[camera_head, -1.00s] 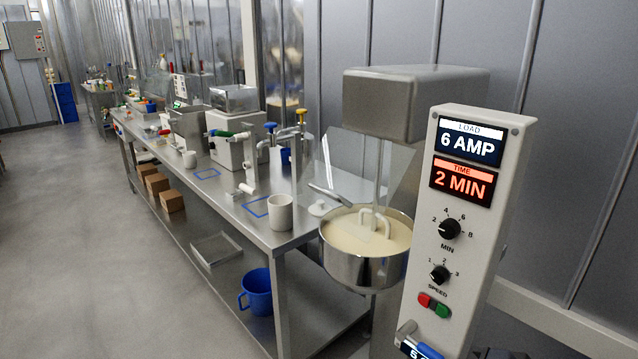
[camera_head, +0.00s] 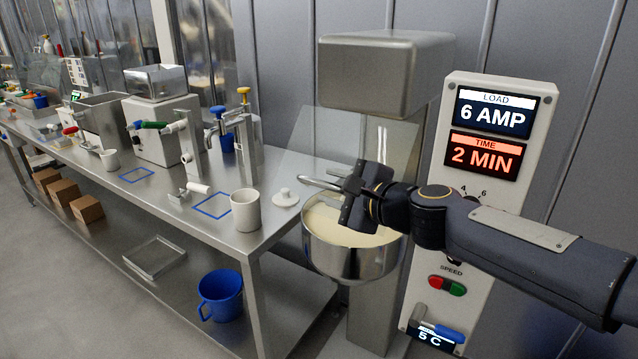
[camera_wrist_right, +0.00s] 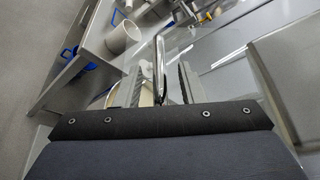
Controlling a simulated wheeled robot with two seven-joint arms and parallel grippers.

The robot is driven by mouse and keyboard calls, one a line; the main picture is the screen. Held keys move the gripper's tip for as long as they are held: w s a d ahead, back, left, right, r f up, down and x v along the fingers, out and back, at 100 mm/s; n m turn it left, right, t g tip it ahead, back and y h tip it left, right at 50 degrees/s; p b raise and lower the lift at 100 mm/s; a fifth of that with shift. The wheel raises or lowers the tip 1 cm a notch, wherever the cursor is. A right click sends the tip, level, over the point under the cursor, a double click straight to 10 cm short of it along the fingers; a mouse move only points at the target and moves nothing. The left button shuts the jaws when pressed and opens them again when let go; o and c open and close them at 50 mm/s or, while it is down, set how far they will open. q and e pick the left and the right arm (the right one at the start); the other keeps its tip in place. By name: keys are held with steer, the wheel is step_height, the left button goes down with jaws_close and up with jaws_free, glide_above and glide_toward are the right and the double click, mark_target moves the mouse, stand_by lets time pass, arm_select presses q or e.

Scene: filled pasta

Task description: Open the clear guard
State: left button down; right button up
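The clear guard (camera_head: 318,138) is a transparent, slanted panel behind and above the mixer bowl (camera_head: 347,262). Its metal bar handle (camera_head: 318,184) sticks out toward the left over the bowl's rim. My right gripper (camera_head: 346,190) is at the handle, above the bowl. In the right wrist view, the handle (camera_wrist_right: 159,48) passes between the two fingers of my right gripper (camera_wrist_right: 163,82). The fingers look apart, with a gap beside the bar. The bowl holds pale dough, partly hidden by my gripper. My left gripper is not in view.
The mixer's control panel (camera_head: 488,92) stands at the right, partly behind my right arm, reading 6 AMP and 2 MIN. The steel table (camera_head: 190,222) on the left carries a white cup (camera_head: 245,212) and a white lid (camera_head: 286,198). A blue bucket (camera_head: 220,296) sits below.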

steer(key=shift+x, duration=2)
steer(key=shift+s, duration=0.1)
jaws_close()
